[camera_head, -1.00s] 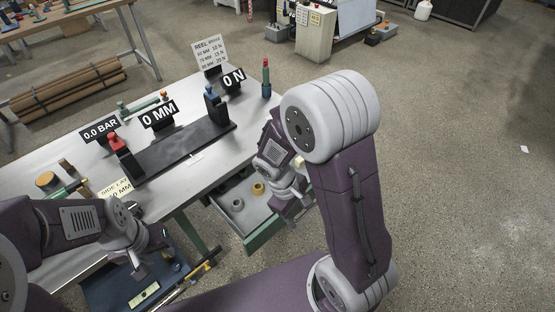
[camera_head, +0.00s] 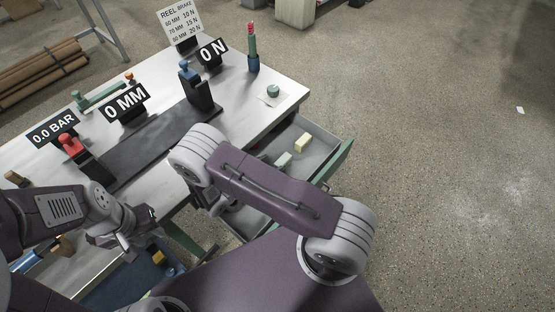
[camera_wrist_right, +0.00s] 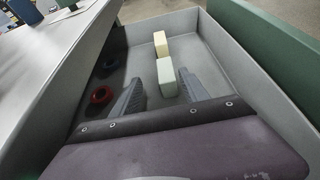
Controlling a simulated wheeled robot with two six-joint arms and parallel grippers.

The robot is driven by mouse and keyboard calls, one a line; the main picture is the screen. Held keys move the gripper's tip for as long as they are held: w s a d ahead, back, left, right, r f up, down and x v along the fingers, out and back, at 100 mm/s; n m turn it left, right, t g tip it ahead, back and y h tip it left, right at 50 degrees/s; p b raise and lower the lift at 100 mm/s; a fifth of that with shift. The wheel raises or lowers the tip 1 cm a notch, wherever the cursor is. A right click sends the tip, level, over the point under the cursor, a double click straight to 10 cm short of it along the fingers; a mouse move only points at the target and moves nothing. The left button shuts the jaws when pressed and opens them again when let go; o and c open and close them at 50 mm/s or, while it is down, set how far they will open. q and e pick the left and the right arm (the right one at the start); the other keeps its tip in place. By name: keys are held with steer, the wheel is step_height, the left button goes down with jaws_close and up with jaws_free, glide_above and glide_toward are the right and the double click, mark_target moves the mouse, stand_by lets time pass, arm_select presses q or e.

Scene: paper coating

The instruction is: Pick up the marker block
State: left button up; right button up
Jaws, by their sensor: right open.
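Two small blocks stand in the open drawer: a cream block (camera_head: 302,142) and a pale green block (camera_head: 284,160). I cannot tell which is the marker block. In the right wrist view the cream block (camera_wrist_right: 160,43) is farther away and the pale green block (camera_wrist_right: 167,77) is nearer. My right gripper (camera_wrist_right: 160,80) is open, with the pale green block seen between its fingertips; contact cannot be told. In the head view my arm hides the right fingers. My left gripper (camera_head: 135,245) is at the lower left over the table's front edge; its jaws are unclear.
The drawer (camera_head: 322,158) has raised walls and a green front (camera_head: 340,163).

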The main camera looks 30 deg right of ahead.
mark_target(282, 161)
steer(key=shift+r, duration=0.1)
steer(key=shift+x, duration=1.25)
steer(key=d, duration=0.1)
steer(key=d+f, duration=0.1)
steer(key=d+f+b, duration=0.1)
steer(key=d, duration=0.1)
steer(key=shift+w, duration=0.3)
steer(key=shift+w+d+f, duration=0.1)
steer(key=shift+w+d, duration=0.1)
steer(key=shift+d, duration=0.15)
jaws_close()
